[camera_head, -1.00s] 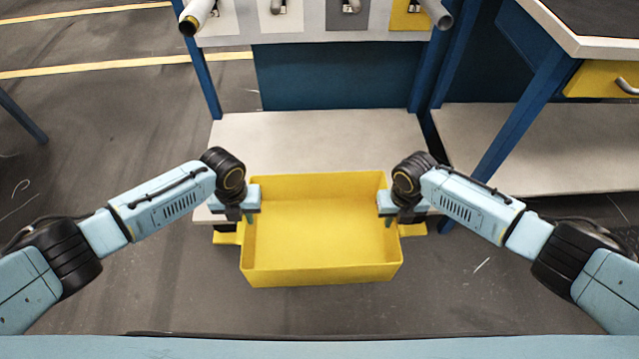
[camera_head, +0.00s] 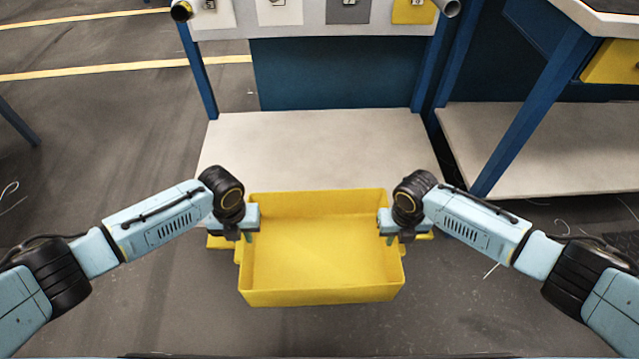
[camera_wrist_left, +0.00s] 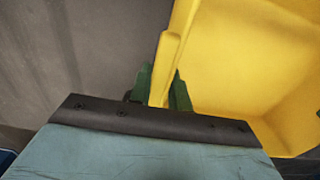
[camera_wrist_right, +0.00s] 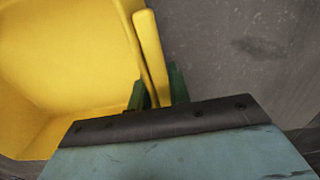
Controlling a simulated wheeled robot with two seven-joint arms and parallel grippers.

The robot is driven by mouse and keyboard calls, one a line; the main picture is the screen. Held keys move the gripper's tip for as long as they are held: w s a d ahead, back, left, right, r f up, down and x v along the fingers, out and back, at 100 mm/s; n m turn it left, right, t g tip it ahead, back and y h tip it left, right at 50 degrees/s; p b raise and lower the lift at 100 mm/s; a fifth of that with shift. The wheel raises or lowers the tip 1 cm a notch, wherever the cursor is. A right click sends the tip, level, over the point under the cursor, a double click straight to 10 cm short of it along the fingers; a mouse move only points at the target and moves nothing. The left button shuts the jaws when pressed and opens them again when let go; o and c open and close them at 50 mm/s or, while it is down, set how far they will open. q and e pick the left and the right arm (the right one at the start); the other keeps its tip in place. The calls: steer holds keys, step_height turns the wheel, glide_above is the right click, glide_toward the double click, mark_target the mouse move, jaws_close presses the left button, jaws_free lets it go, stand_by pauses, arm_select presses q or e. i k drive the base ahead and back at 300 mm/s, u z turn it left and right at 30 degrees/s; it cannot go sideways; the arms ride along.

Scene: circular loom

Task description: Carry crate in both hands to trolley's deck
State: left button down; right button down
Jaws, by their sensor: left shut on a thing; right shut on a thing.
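The yellow crate (camera_head: 320,296) is an open, empty box, roughly level in the head view's lower middle. My left gripper (camera_head: 248,237) is shut on its left wall. My right gripper (camera_head: 390,239) is shut on its right wall. The left wrist view shows green fingers on both sides of the crate's wall (camera_wrist_left: 169,60); the right wrist view shows the same at the other wall (camera_wrist_right: 150,50). A pale deck (camera_head: 320,145) low between blue posts lies beyond the crate, which hides part of its front edge. I cannot tell the gap beneath the crate.
A panel with coloured plates (camera_head: 347,12) and tube ends stands above the deck, with a dark blue panel (camera_head: 335,75) below it. A blue-legged bench (camera_head: 545,90) with a low pale shelf (camera_head: 560,150) stands at right. The deck looks clear. Floor at left is open.

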mark_target(320, 180)
steer(key=i, duration=1)
